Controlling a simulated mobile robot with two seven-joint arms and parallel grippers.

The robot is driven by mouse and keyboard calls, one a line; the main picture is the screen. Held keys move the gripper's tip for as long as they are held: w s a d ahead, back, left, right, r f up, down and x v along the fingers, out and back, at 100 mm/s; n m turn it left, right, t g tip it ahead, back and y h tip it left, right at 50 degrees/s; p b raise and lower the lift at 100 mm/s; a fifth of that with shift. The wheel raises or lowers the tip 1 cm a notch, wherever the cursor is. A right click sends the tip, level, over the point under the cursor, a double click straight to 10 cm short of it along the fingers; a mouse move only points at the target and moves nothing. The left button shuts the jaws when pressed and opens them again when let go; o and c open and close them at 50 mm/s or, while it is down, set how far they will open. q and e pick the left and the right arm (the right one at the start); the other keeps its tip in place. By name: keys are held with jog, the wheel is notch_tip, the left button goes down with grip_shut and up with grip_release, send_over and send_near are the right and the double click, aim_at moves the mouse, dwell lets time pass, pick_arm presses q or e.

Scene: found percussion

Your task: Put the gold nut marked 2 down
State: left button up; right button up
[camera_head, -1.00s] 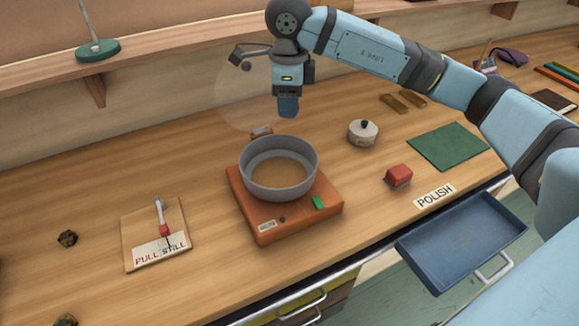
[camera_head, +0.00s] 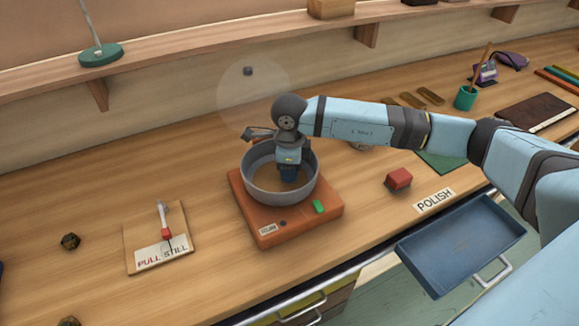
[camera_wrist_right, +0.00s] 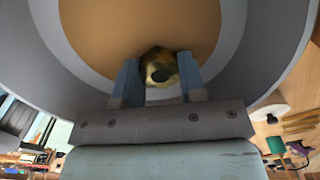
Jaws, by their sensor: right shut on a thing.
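My right gripper (camera_head: 288,176) is down inside the grey round bowl (camera_head: 254,192), whose floor is tan. In the right wrist view, my right gripper (camera_wrist_right: 158,85) is shut on the gold nut (camera_wrist_right: 158,62), which has a dark hole and sits between the two fingers over the bowl's floor (camera_wrist_right: 100,30). Its mark cannot be read. In the head view the nut is hidden by the gripper and the bowl. I cannot tell whether it touches the floor. The bowl stands on an orange base (camera_head: 280,232) with a green button. My left gripper is not in view.
A board with a red-tipped lever (camera_head: 163,240) lies left of the base, with dark gold nuts (camera_head: 70,241) further left. A red block (camera_head: 398,179), a POLISH label (camera_head: 434,200) and an open blue drawer (camera_head: 460,245) are right. A shelf runs behind.

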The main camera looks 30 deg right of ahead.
jog(key=shift+f, duration=0.1)
jog(key=shift+f, duration=0.15)
jog(key=o, duration=1)
notch_tip(320, 180, up, 12)
jog(key=shift+r+b, duration=0.2)
jog(key=shift+b, duration=0.3)
